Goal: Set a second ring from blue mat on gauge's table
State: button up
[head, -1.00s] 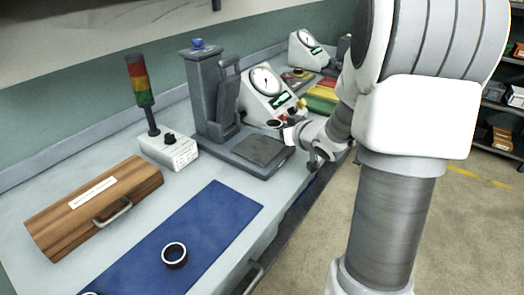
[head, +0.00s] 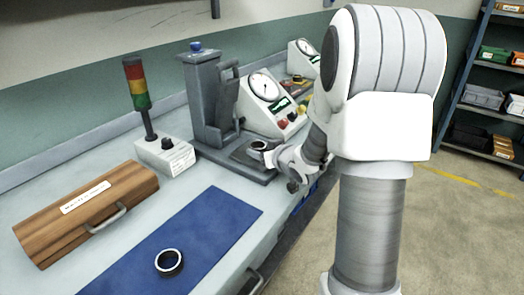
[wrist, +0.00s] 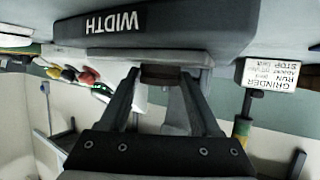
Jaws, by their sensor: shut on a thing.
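The grey gauge (head: 208,105) stands at the back of the bench, with its low flat table (head: 238,157) in front of its column. My gripper (head: 270,150) is at the right edge of this table, shut on a dark ring (head: 262,145) that is at or just above it; contact is unclear. In the wrist view, my fingertips (wrist: 160,75) close on the dark ring (wrist: 161,72), partly hidden by the fingers, near the gauge's base marked WIDTH (wrist: 150,30). Another dark ring with a pale rim (head: 169,263) lies on the blue mat (head: 215,215).
A wooden case (head: 85,212) lies left of the mat. A stack light (head: 138,90) on a white box stands left of the gauge. A white dial unit (head: 264,98) stands close behind my gripper. Shelves (head: 495,100) stand far right.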

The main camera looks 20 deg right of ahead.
jog(key=o, duration=1.5)
jog(key=shift+f, duration=0.1)
jog(key=shift+c, duration=0.2)
jog(key=shift+s+d+r+p, duration=0.1)
jog(key=shift+s+r+p, duration=0.1)
jog(key=shift+r+p, duration=0.15)
jog(key=a+p+v, duration=0.1)
jog(key=p+v, duration=0.1)
jog(key=v, duration=0.9)
jog(key=shift+s+d, duration=0.3)
jog(key=shift+d, duration=0.2)
jog(key=shift+r, duration=0.1)
